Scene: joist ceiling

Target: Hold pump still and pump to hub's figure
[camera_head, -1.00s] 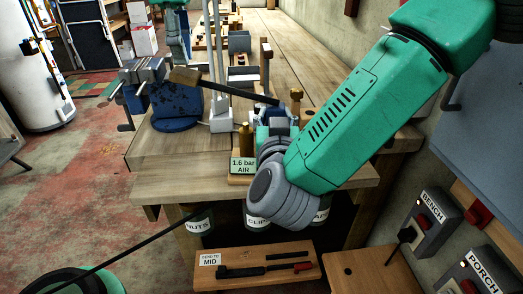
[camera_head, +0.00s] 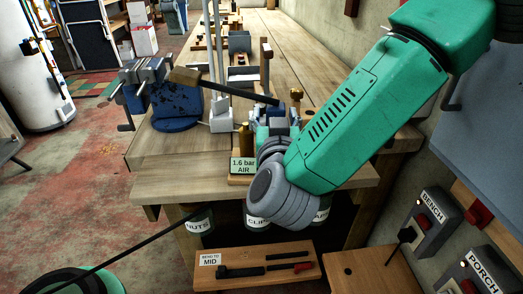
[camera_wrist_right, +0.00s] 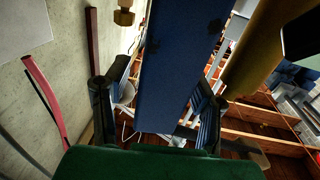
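A card reading "1.6 bar AIR" (camera_head: 243,166) stands at the bench's near end, with a brass cylinder (camera_head: 245,140) behind it. A long dark lever (camera_head: 235,92) with a wooden block (camera_head: 185,76) at its left end slopes down toward my right gripper (camera_head: 276,116). In the right wrist view, a broad blue bar (camera_wrist_right: 175,60) lies between the fingers of my right gripper (camera_wrist_right: 160,100). A gap shows at the left finger; I cannot tell whether the right finger touches. The gripper looks open around it. I cannot make out a pump gauge. My left gripper is not in view.
A vise (camera_head: 143,70) and a blue base (camera_head: 177,110) sit at the bench's left edge. A white box (camera_head: 222,117) is beside them. Dark labelled jars (camera_head: 198,220) hang under the bench. The far benchtop is partly clear.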

